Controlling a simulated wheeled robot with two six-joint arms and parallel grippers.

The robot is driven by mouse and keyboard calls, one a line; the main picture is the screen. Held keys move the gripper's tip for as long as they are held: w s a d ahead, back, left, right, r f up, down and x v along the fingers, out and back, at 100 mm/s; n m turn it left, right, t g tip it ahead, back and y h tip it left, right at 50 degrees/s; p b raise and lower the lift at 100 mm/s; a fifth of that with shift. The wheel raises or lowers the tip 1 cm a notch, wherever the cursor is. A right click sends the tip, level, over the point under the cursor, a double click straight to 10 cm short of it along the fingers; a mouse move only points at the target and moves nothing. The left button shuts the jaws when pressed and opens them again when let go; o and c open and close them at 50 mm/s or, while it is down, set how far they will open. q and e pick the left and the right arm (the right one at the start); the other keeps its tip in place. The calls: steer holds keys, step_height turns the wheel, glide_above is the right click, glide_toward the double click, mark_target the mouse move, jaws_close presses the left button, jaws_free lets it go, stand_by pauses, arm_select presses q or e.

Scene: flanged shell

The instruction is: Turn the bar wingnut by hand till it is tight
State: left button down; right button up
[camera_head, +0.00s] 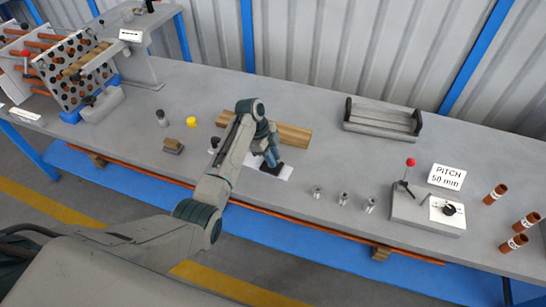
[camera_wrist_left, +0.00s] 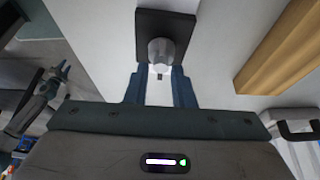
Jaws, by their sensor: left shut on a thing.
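My left gripper (camera_head: 270,158) is over the dark square base (camera_head: 272,168) on a white sheet near the front of the bench. In the left wrist view its two blue fingers (camera_wrist_left: 160,88) are shut on a small pale piece, which I take for the bar wingnut (camera_wrist_left: 160,70). A grey rounded cylinder (camera_wrist_left: 160,52) stands at the fingertips, in front of the dark base (camera_wrist_left: 180,30). The wingnut's bar is not clear. What looks like my right gripper (camera_wrist_left: 61,71) shows small at the left of the wrist view; its jaw state is unclear.
A wooden beam (camera_head: 293,138) lies just behind the gripper. Small metal cylinders (camera_head: 343,198) and a lever box (camera_head: 425,210) stand to the right. A grey tray (camera_head: 382,122) is behind.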

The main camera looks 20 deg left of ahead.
arm_select(q)
steer(key=m+g, duration=0.1)
steer(key=m, duration=0.2)
steer(key=m+g+y+b, duration=0.1)
steer(key=m, duration=0.2)
steer(key=shift+s+a+m+g+y+b, duration=0.15)
steer(key=shift+m+g+y, duration=0.2)
steer(key=shift+m, duration=0.85)
steer(key=shift+d+m+g+y+b, duration=0.15)
steer(key=shift+m+g+y, duration=0.2)
steer(key=shift+m, duration=0.85)
steer(key=shift+a, duration=0.1)
steer(key=c, duration=1.6)
jaws_free()
steer(key=shift+r, duration=0.1)
